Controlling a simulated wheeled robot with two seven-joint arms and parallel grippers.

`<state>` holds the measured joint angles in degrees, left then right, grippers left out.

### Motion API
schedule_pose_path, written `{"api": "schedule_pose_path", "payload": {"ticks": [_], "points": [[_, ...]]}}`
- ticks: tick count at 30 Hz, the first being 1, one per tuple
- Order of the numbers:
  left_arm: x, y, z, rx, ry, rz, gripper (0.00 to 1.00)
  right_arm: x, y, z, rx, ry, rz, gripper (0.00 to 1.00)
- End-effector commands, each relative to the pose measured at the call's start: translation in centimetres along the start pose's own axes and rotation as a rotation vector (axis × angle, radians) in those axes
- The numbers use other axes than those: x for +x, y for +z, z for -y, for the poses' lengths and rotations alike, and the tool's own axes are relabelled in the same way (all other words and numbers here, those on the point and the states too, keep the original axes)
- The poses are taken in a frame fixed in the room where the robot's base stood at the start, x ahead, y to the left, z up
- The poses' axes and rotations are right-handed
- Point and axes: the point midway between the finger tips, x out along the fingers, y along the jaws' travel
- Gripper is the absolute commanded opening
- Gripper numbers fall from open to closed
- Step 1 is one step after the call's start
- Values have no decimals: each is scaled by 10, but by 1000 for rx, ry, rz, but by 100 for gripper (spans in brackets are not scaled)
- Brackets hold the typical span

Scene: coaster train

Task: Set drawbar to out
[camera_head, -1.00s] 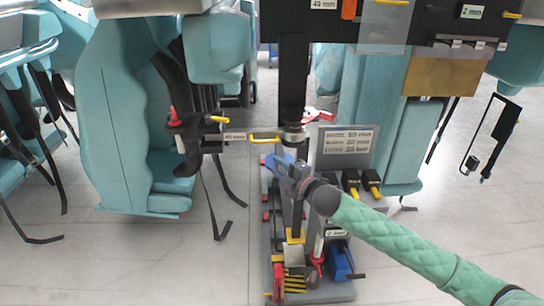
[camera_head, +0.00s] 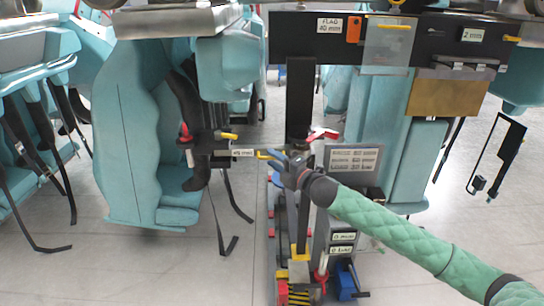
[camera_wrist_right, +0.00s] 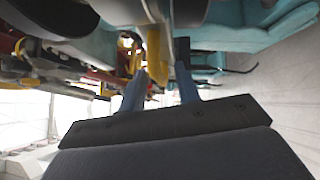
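A dark horizontal bar with a white label (camera_head: 242,153) and a yellow end (camera_head: 265,154) runs between the teal seat and the black upright post; I cannot tell for sure that it is the drawbar. My right gripper (camera_head: 278,157) is at the yellow end, in front of the post, and hides part of the joint there. In the right wrist view its two blue fingers (camera_wrist_right: 160,88) are apart, with a yellow piece (camera_wrist_right: 154,50) just beyond and between the tips. I see no firm hold. My left gripper is out of view.
The black post (camera_head: 299,95) hangs from a black labelled beam (camera_head: 435,28). A teal seat (camera_head: 135,130) stands left. A grey labelled plate (camera_head: 353,162) and a low stand with blue and red parts (camera_head: 345,280) are behind and below my right arm. Floor is open at lower left.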

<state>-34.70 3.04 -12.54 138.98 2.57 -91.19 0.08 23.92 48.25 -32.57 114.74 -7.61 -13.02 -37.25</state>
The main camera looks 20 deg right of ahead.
Motion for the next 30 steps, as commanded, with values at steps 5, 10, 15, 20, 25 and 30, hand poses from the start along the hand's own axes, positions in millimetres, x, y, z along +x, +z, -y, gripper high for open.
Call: {"api": "schedule_pose_path", "payload": {"ticks": [5, 10, 15, 20, 25, 30], "points": [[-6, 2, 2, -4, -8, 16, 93, 11, 0, 0, 0, 0, 0, 32], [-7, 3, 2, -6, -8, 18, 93, 13, -1, 0, 0, 0, -1, 32], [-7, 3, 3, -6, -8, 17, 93, 13, -1, 0, 0, 0, -1, 28], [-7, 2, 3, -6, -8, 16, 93, 13, 0, 0, 0, 0, 0, 0], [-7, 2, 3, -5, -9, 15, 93, 13, 0, 1, 0, -1, 0, 0], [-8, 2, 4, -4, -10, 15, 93, 15, -4, 0, 1, -1, 2, 0]]}}
